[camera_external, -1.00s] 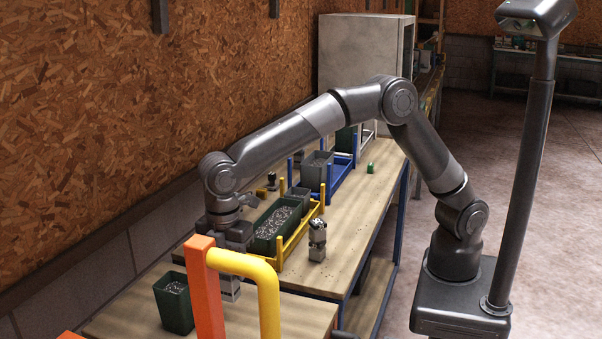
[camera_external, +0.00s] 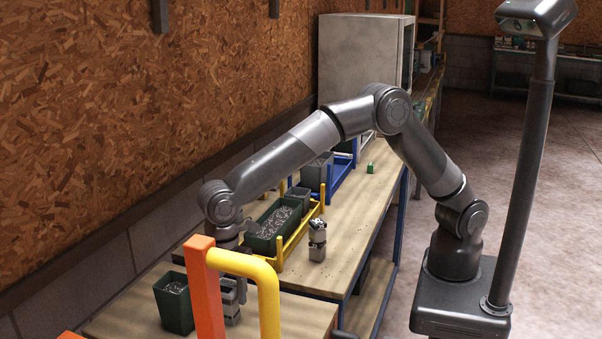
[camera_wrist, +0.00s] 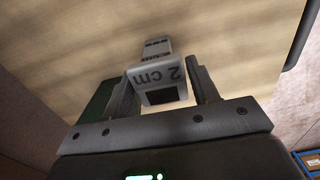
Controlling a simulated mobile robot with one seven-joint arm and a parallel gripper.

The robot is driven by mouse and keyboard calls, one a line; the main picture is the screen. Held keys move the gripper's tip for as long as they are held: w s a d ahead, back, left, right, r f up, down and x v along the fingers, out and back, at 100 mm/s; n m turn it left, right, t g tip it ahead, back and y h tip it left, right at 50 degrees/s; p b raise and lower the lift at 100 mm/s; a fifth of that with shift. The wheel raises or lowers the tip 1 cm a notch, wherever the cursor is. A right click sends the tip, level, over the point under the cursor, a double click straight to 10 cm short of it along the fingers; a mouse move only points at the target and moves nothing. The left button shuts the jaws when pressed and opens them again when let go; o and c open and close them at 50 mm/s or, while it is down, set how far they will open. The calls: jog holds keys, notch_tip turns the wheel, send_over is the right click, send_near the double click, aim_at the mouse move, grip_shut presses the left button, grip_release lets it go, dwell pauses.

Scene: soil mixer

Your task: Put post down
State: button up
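The post (camera_external: 232,308) is a light grey block stack. It stands low beside the dark green pot on the near table, partly behind the yellow rail, and its base appears to be at the table top. In the outside view my gripper (camera_external: 240,290) points down and is mostly hidden by the orange and yellow frame.
A dark green pot (camera_external: 173,303) stands just left of the post. The orange upright (camera_external: 205,290) and yellow rail (camera_external: 268,295) rise in front. A second grey post (camera_external: 317,240) stands on the table beside a yellow rack (camera_external: 297,240) holding a soil-filled green planter (camera_external: 250,243).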

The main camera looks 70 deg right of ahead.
jog(key=shift+o, duration=1.4)
jog(key=shift+r, duration=0.1)
notch_tip(320, 180, up, 12)
jog(key=shift+d+r, duration=0.1)
jog(key=shift+r, duration=0.05)
